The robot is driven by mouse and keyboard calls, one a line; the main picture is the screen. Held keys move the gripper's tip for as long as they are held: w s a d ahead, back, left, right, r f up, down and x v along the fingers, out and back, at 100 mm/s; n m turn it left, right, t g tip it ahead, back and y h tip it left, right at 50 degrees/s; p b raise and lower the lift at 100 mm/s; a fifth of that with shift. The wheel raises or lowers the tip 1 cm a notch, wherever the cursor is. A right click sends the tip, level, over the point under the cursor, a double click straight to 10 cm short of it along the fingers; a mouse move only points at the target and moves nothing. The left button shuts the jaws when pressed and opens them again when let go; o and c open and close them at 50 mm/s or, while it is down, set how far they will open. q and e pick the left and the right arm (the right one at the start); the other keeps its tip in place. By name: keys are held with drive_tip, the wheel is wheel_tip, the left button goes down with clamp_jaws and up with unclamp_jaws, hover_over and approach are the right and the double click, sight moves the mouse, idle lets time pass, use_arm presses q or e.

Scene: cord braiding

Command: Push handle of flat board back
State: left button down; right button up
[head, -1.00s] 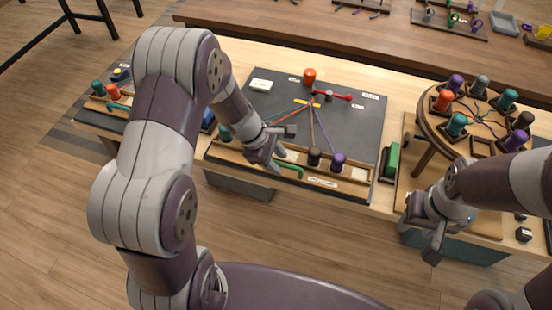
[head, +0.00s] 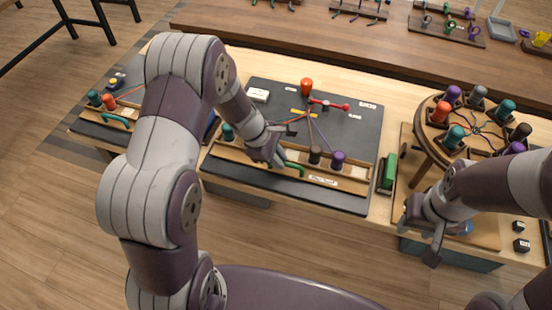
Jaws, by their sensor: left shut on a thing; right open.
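The flat board (head: 262,195) is a dark panel on the table, with a wooden rail (head: 345,183) across its front part. The rail carries a teal bobbin (head: 228,131), a brown one (head: 315,155) and a purple one (head: 338,158). Coloured cords run from the rail to a yellow piece near the red lever (head: 330,105). My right gripper (head: 427,236) is open and empty, near the table's front right.
An orange bobbin (head: 307,87) stands at the board's back edge. A green block (head: 389,172) sits right of the board. A round braiding stand (head: 425,126) with several bobbins is at the right. A smaller board (head: 85,112) lies at the left. Dark board surface shows in front of the rail.

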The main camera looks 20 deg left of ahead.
use_arm(q)
drive_tip(key=c, duration=1.4)
unclamp_jaws()
drive_tip(key=shift+w+r, duration=0.25)
drive_tip(key=shift+w, duration=0.05)
drive_tip(key=shift+o, duration=1.4)
drive_tip(key=shift+f, duration=0.15)
drive_tip(key=p+v, duration=0.1)
drive_tip(key=v, duration=1.1)
drive_tip(key=shift+a+r, duration=0.15)
drive_tip(key=shift+r, duration=0.15)
drive_tip(key=shift+s, duration=0.15)
